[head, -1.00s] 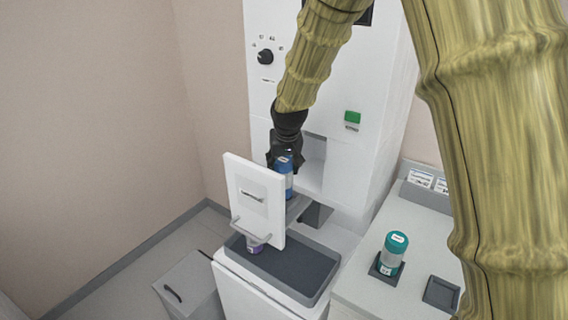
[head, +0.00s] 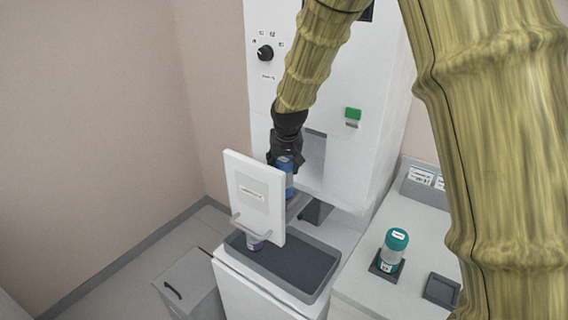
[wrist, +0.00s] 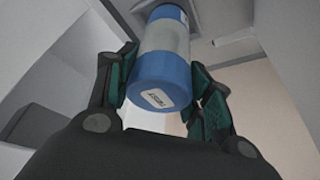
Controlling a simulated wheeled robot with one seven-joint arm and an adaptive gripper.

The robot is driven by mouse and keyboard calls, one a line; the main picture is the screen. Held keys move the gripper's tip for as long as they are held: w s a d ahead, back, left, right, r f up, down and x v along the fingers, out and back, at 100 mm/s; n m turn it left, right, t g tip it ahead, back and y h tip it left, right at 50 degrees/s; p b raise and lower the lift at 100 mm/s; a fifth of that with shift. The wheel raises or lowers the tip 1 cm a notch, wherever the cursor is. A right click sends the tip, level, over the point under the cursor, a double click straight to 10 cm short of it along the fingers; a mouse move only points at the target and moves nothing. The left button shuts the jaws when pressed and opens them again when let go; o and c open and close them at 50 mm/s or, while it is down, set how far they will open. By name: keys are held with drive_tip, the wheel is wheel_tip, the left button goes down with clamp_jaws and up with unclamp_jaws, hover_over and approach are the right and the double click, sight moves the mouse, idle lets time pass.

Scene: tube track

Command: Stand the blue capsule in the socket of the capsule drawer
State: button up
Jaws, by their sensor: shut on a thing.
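My gripper (head: 285,158) is shut on the blue capsule (head: 286,167), behind the white front panel of the capsule drawer (head: 250,170). In the wrist view the capsule (wrist: 162,68) has blue ends, a clear grey middle and a white label on the end facing the camera; the fingers (wrist: 165,95) are on both sides of it. In the head view the capsule is about upright, above or at the grey drawer shelf (head: 298,204). The front panel hides its lower end and the socket, so I cannot tell whether it is seated.
A teal-capped capsule (head: 391,252) stands in a dark holder on the right counter, beside an empty square holder (head: 441,290). The tall white machine (head: 345,150) stands close behind my gripper.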

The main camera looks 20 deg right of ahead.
drive_tip(key=shift+f, duration=0.55)
drive_tip(key=o, duration=1.2)
drive_tip(key=v, duration=1.2)
drive_tip(key=shift+d, duration=0.1)
idle(0.4)
